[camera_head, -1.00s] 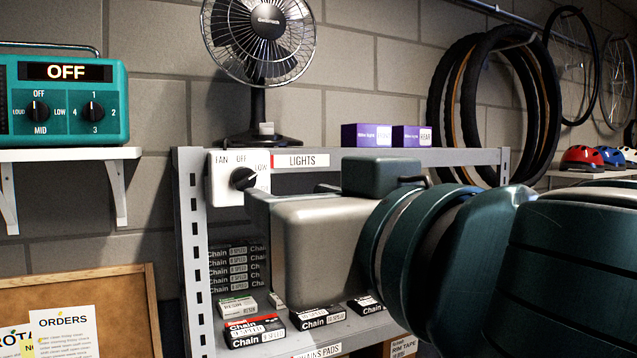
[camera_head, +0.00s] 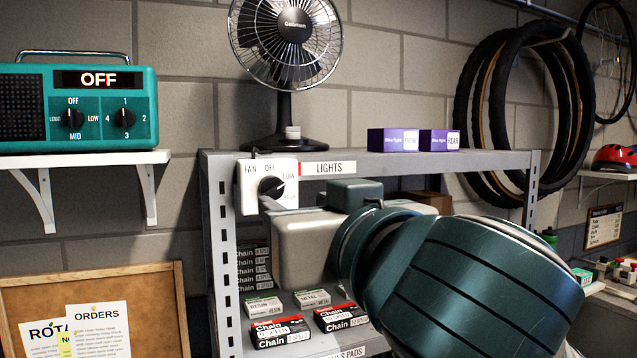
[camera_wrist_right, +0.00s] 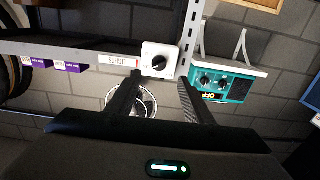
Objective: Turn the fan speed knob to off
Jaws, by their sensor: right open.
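The fan speed knob (camera_head: 271,187) is a round black knob on a white panel (camera_head: 248,200) marked FAN, OFF and LOW, with a lower label partly covered. Its white mark seems to point up and right, toward LOW. The fan (camera_head: 287,40) stands on the shelf above. My right gripper (camera_wrist_right: 160,80) is open and empty. In the wrist view, turned upside down, its two fingers point toward the panel, one on each side of the knob (camera_wrist_right: 158,62); contact cannot be told. In the head view its body is just right of and below the knob and its fingertips are hard to see. My left gripper is out of view.
A grey metal shelf (camera_head: 350,163) carries the panel and two purple boxes (camera_head: 393,140). Chain boxes (camera_head: 279,331) lie on the lower shelf. A teal radio reading OFF (camera_head: 75,105) sits on a white shelf at left. Tires (camera_head: 500,110) hang at right.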

